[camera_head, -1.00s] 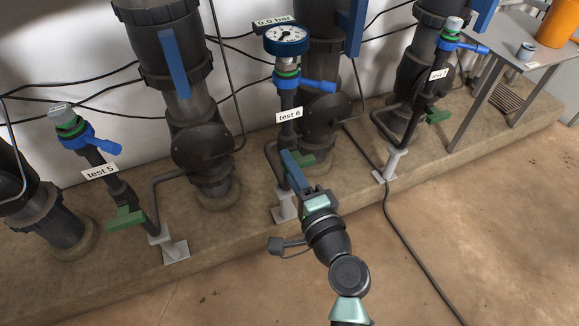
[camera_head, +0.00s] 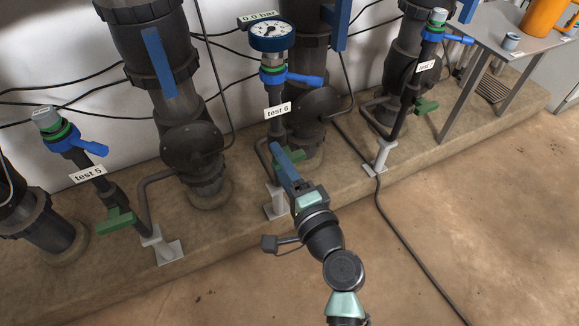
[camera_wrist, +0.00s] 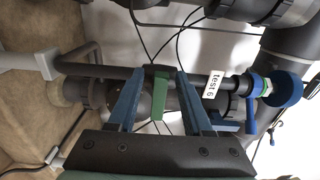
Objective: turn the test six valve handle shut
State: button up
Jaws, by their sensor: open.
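The test 6 line stands upright in the middle of the head view, with its white label (camera_head: 277,110). Its green handle (camera_wrist: 159,94) lies low on the pipe; in the head view only part of it (camera_head: 297,156) shows behind my fingers. A blue handle (camera_head: 304,79) sticks out to the right below the gauge; in the wrist view it is at the right (camera_wrist: 251,116). My gripper (camera_wrist: 158,74) is open, its blue fingers on either side of the green handle with gaps showing. It also shows in the head view (camera_head: 280,152).
A round gauge (camera_head: 272,36) with a "0.0 bar" tag tops the test 6 line. The test 5 line (camera_head: 87,173) stands left and another test line (camera_head: 410,95) right. Thick dark pipes stand behind. A black cable (camera_head: 412,248) crosses the open floor at right.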

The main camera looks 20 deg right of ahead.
jog(key=s+p, duration=0.2)
jog(key=s, duration=1)
jog(key=shift+s+d+p, duration=0.25)
jog(key=shift+s+p, duration=0.15)
jog(key=w+a+r+n+t+y+p, duration=0.1)
jog(key=w+a+r+n+p, duration=0.35)
jog(key=r, duration=1.05)
jog(key=w+a+r+n+t+y+p, duration=0.1)
jog(key=w+a+r+n+p, duration=0.3)
jog(key=r, duration=1)
jog(key=w+a+r+n+t+p, duration=0.15)
jog(key=w+r+n+p, duration=0.35)
jog(key=r, duration=1)
jog(key=s+a+r+n+t+h+p, duration=0.15)
jog(key=s+r, duration=0.25)
jog(key=r, duration=0.6)
jog(key=s+a+r+n+t+p, duration=0.1)
jog(key=s+a+r+t+p, duration=0.2)
jog(key=r, duration=0.6)
jog(key=s+a+r+n+t+h+p, duration=0.1)
jog(key=s+r+n+t+p, duration=0.1)
jog(key=s+r, duration=0.6)
jog(key=w+r+p, duration=0.3)
jog(key=r+p, duration=3.4)
jog(key=r, duration=0.1)
jog(key=shift+m+g, duration=0.3)
